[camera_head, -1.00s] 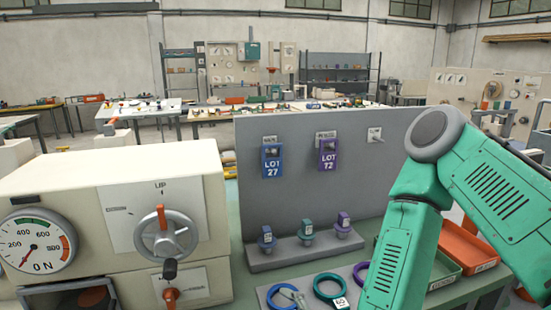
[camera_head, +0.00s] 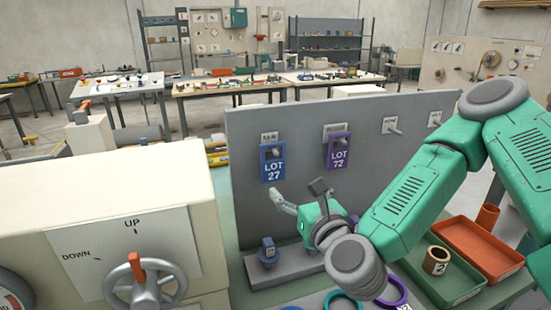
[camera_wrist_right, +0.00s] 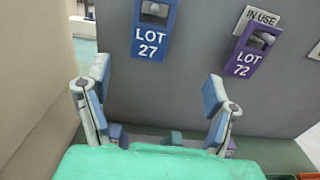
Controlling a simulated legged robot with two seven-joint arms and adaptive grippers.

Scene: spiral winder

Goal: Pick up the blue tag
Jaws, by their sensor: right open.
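The blue tag (camera_head: 272,166), marked LOT 27, hangs on a peg on the upright grey board (camera_head: 385,135), under a small white label. It also shows at the top of the right wrist view (camera_wrist_right: 153,32). My right gripper (camera_head: 302,194) is in front of the board, below and slightly right of the tag. In the wrist view its two fingers (camera_wrist_right: 157,88) are spread wide and empty, with the tag above and between them, not touched. My left gripper is not in view.
A purple LOT 72 tag (camera_head: 338,152) hangs right of the blue one. The cream machine with a handwheel (camera_head: 145,283) stands at left. Green and orange trays (camera_head: 480,250) lie at right.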

